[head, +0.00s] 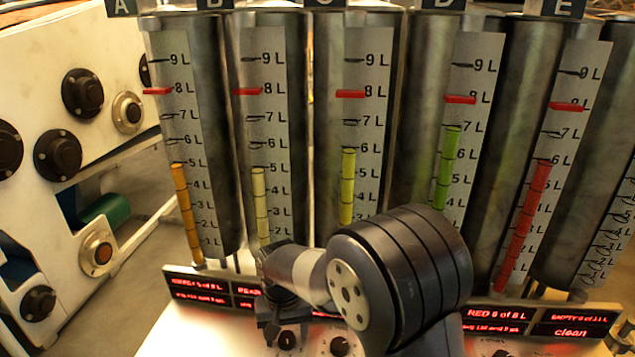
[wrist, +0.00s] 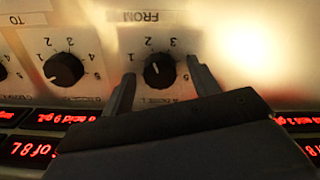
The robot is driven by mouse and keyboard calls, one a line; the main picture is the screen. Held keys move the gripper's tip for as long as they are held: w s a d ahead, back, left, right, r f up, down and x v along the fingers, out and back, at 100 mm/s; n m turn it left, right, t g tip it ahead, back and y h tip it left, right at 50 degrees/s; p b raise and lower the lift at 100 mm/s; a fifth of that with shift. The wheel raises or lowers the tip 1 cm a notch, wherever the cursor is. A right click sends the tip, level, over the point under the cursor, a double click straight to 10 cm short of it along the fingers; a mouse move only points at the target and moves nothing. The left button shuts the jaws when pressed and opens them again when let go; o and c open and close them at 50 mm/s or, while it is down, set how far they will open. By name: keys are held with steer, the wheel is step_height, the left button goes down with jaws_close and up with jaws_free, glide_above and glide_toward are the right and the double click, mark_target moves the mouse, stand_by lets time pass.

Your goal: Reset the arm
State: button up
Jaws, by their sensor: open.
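My arm (head: 400,270) reaches across the lower middle of the head view, bent low over the panel. My gripper (head: 270,325) is at its left end, close to a black knob (head: 287,340). In the wrist view my gripper (wrist: 160,82) is open, its two fingers apart on either side of a black dial knob (wrist: 158,71) under a FROM label (wrist: 147,16). I cannot tell whether the fingers touch it. Nothing is held. The dark gripper body covers the lower middle of the wrist view.
Tall metal columns with level gauges (head: 350,185) stand behind the panel. Another knob (wrist: 63,70) is left of the FROM dial, and a second knob (head: 340,345) shows in the head view. Red displays (head: 495,315) line the panel. A white machine (head: 70,130) stands left.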

steer(key=n, duration=0.5)
steer(key=shift+r, duration=2.5)
